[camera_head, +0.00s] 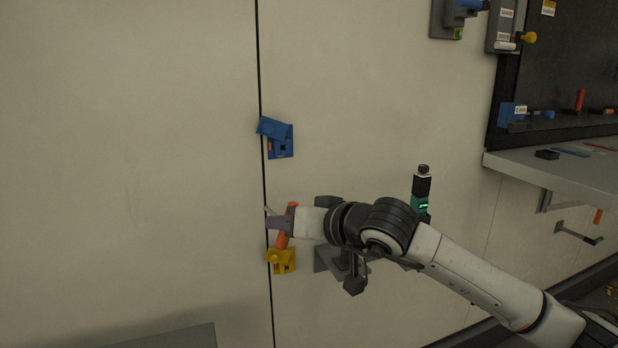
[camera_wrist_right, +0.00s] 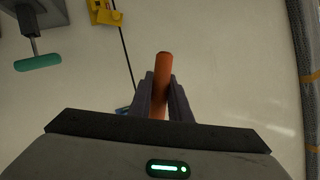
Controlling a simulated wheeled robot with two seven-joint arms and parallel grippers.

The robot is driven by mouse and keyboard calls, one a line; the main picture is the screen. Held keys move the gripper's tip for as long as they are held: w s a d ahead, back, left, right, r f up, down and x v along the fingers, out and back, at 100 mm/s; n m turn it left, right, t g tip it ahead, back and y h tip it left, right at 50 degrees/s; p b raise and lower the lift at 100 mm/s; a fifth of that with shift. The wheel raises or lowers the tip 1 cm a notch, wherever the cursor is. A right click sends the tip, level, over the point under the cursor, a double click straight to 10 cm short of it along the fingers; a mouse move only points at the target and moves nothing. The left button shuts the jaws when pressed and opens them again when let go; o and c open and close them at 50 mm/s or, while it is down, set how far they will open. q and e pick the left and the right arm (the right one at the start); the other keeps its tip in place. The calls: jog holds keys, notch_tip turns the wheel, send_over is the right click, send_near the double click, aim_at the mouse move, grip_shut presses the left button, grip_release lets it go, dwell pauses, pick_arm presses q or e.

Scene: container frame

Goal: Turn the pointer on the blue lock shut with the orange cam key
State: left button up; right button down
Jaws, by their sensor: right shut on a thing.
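The blue lock (camera_head: 281,146) sits on the pale wall beside the dark vertical seam, with a tilted blue plate at its upper left. I cannot tell which way its pointer faces. My right gripper (camera_head: 279,222) is below the blue lock and apart from it in the head view. It is shut on the orange cam key (camera_head: 283,240), which also stands out between the fingers (camera_wrist_right: 160,95) in the right wrist view (camera_wrist_right: 164,68). A bit of blue (camera_wrist_right: 122,110) shows beside a finger there, mostly hidden. My left gripper is in neither view.
A yellow lock (camera_head: 284,265) is on the wall just below my right gripper; it also shows in the wrist view (camera_wrist_right: 105,14). A green-and-black tool (camera_head: 422,190) stands behind my right arm. A grey shelf (camera_head: 560,172) juts out at right. The wall at left is bare.

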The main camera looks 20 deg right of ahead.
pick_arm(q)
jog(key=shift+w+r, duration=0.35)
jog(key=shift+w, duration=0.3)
pick_arm(e)
jog(key=w+d+r+m+h, duration=0.2)
jog(key=w+d+r+h, duration=0.1)
jog(key=d+r, duration=0.3)
notch_tip(320, 180, up, 2)
jog(key=shift+w+d+r+t, duration=0.2)
jog(key=shift+w+t, duration=0.1)
jog(key=shift+w, duration=0.5)
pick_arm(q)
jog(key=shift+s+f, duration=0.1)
